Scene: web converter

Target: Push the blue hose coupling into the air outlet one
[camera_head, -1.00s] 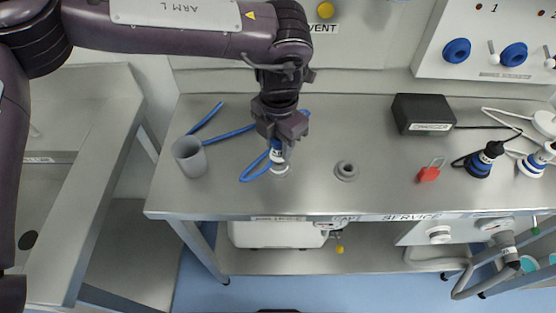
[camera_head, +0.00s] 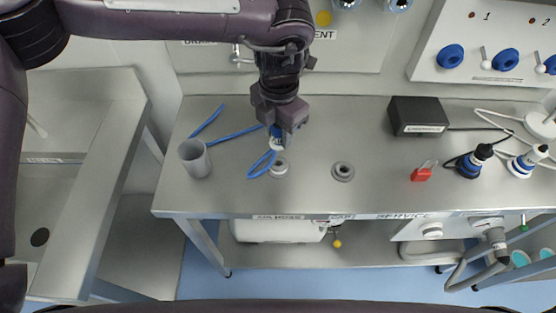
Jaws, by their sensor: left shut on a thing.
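My left gripper (camera_head: 280,122) points down over the left part of the steel bench and is shut on the blue hose coupling (camera_head: 276,138). The coupling is blue with a white lower end and is partly hidden by the fingers. It appears just above a grey ring holder (camera_head: 279,168) on the bench. Its blue hose (camera_head: 232,136) loops on the bench to the left. The air outlet one (camera_head: 450,57) is a blue round port below the "1" on the white wall panel at upper right, well apart from the gripper. My right gripper is out of view.
A similar blue port (camera_head: 505,60) sits under "2". A black charger box (camera_head: 418,116) stands between the gripper and the panel side. A grey cup (camera_head: 195,158), a second ring holder (camera_head: 342,171), a red padlock (camera_head: 422,173) and other couplings (camera_head: 472,160) are on the bench.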

